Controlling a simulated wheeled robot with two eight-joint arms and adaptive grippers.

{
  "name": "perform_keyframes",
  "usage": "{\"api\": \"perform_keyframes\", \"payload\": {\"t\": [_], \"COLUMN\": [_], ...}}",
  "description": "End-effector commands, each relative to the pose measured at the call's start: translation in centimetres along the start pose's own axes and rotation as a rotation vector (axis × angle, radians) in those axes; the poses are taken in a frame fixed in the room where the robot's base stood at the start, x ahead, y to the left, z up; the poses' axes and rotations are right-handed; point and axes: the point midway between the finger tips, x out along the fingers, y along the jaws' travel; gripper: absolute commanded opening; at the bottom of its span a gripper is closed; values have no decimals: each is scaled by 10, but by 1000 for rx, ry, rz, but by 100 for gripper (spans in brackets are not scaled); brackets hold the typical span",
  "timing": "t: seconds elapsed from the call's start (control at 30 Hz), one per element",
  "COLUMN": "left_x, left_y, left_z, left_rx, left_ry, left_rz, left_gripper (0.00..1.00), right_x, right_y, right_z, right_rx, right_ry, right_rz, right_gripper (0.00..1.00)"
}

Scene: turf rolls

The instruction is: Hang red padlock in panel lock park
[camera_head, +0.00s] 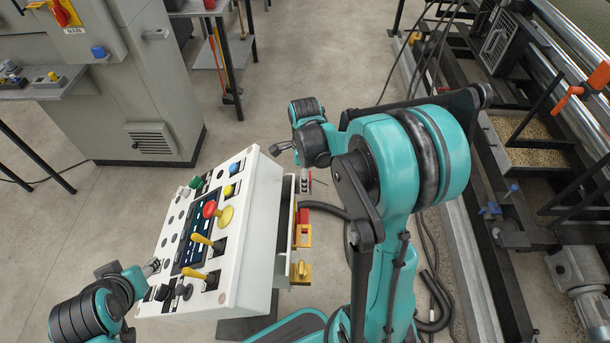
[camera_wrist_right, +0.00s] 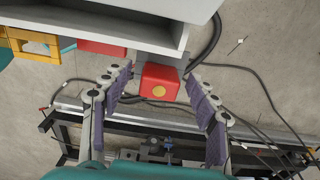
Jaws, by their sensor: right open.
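The red padlock (camera_wrist_right: 158,84), a red block with a yellow disc, sits between the spread fingers of my right gripper (camera_wrist_right: 158,105) in the right wrist view, with gaps at both sides. Its upper end lies against the white panel's ledge (camera_wrist_right: 110,32); its shackle is not clear. In the head view my right gripper (camera_head: 292,165) is beside the far right side of the white control panel (camera_head: 262,245), partly hidden by my arm. My left gripper (camera_head: 150,268) is at the panel's left edge; its fingers are too small to judge.
Another red block (camera_wrist_right: 100,47) and a yellow lock-like part (camera_wrist_right: 32,43) are along the ledge. Red (camera_head: 303,215) and yellow (camera_head: 301,270) parts show on the panel's right side. Levers and buttons cover its face. Black cables (camera_head: 425,285) lie on the floor at right.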

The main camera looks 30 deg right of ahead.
Motion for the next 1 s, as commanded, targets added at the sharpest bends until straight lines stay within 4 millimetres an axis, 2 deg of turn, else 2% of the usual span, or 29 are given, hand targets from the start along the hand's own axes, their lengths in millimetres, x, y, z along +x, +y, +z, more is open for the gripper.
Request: {"api": "perform_keyframes", "payload": {"t": [0.17, 0.5, 0.63, 0.8, 1.0], "left_x": [0, 0, 0, 0, 0], "left_y": [0, 0, 0, 0, 0], "left_z": [0, 0, 0, 0, 0], "left_rx": [0, 0, 0, 0, 0], "left_ry": [0, 0, 0, 0, 0], "left_rz": [0, 0, 0, 0, 0], "left_gripper": [47, 47, 47, 47, 47], "right_x": [-11, -82, -104, -118, -120], "right_y": [0, 0, 0, 0, 0], "right_z": [0, 0, 0, 0, 0], "right_rx": [0, 0, 0, 0, 0], "right_ry": [0, 0, 0, 0, 0], "right_rz": [0, 0, 0, 0, 0], "right_gripper": [59, 59, 59, 59, 59]}}
